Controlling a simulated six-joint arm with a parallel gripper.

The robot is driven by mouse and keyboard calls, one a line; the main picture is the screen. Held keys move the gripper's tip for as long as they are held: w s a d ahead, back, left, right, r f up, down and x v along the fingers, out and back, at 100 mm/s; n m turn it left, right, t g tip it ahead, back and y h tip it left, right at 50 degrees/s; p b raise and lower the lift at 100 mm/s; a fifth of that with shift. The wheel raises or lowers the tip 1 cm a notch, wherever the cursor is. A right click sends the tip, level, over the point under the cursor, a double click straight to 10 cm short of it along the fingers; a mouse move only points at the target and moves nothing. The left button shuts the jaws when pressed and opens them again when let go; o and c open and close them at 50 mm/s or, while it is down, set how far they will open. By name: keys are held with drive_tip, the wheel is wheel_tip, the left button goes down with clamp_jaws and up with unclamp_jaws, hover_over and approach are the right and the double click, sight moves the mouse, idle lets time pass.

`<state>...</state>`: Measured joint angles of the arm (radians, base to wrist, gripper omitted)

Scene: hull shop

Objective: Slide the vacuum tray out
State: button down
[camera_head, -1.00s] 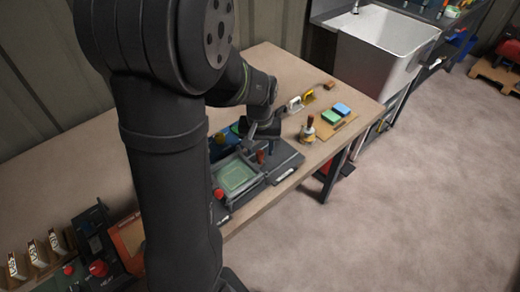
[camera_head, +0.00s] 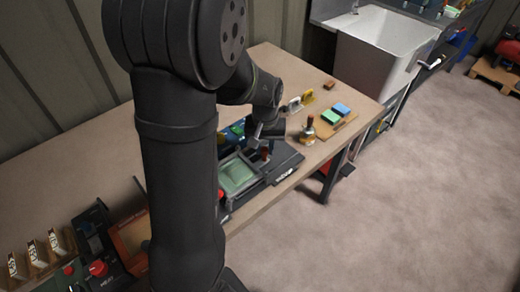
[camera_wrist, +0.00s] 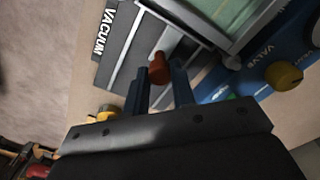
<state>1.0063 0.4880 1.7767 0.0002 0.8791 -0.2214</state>
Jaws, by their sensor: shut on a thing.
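The vacuum tray unit is a dark grey box on the bench, marked VACUUM in the wrist view (camera_wrist: 103,32). In the head view, its framed pale green window (camera_head: 238,175) lies left of my gripper. A red-brown knob (camera_wrist: 157,66) stands on the grey slotted part beside that window. My gripper (camera_wrist: 158,78) comes down over the unit, with one finger on each side of the knob, and is shut on it. In the head view, my gripper (camera_head: 267,145) hides part of the knob and the unit's back.
A blue valve panel with a yellow knob (camera_wrist: 284,75) lies close behind the unit. To the right stand a red-brown-handled tool (camera_head: 309,128) and a wooden board with green and blue blocks (camera_head: 336,114). My arm hides the bench's middle left.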

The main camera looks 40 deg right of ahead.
drive_tip(key=d, duration=1)
drive_tip(key=shift+d, duration=0.25)
drive_tip(key=c, duration=1.2)
unclamp_jaws()
drive_tip(key=shift+r, duration=0.1)
wheel_tip(320, 180, up, 17)
drive_tip(key=shift+r, duration=0.15)
